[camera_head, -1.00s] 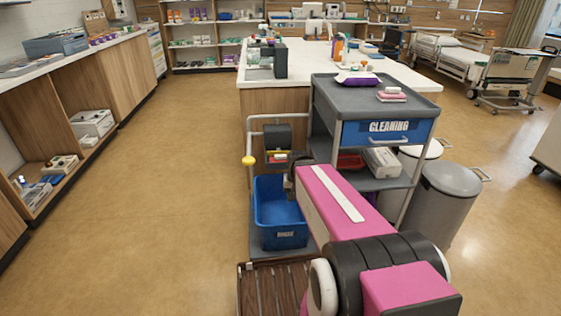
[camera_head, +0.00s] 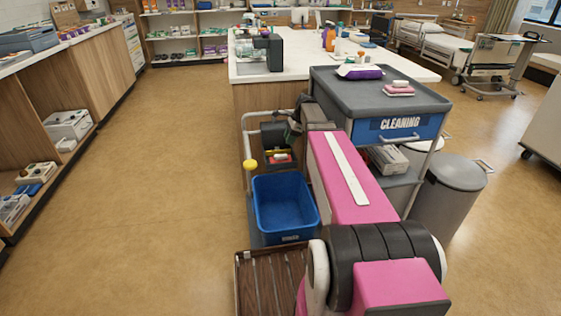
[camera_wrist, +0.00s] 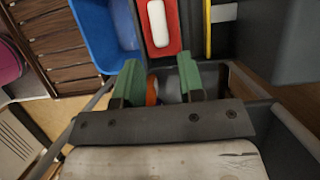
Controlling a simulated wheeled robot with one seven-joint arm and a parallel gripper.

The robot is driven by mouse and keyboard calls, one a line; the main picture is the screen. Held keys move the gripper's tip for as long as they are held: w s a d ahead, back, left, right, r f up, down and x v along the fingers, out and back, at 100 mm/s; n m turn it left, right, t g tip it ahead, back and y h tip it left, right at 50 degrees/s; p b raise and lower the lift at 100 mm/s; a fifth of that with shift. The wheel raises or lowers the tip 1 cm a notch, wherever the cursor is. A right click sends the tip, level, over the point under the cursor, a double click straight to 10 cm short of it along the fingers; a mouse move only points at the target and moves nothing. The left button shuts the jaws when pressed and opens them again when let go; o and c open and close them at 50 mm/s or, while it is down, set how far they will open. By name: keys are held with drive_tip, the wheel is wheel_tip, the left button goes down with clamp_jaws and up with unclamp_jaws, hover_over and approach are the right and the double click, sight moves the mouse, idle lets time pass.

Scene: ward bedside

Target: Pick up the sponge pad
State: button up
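In the wrist view a white rounded block (camera_wrist: 158,23) lies in a red tray (camera_wrist: 172,45), beyond my fingers. My gripper (camera_wrist: 158,82) has two green fingers, apart from each other, with nothing held between them. An orange and grey thing shows beyond the gap. In the head view my arm reaches over the cart's left side and the fingers are hard to make out.
A purple and white pack (camera_head: 360,71) lies near the pink stack. A blue bucket (camera_head: 284,203) stands at the cart's left, with a slatted brown rack (camera_head: 270,280) in front. Grey bins (camera_head: 450,190) stand at the right. The floor at the left is clear.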

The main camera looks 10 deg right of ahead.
sight(281, 154)
drive_tip(key=x, duration=0.9)
drive_tip(key=shift+s+a, duration=0.1)
clamp_jaws()
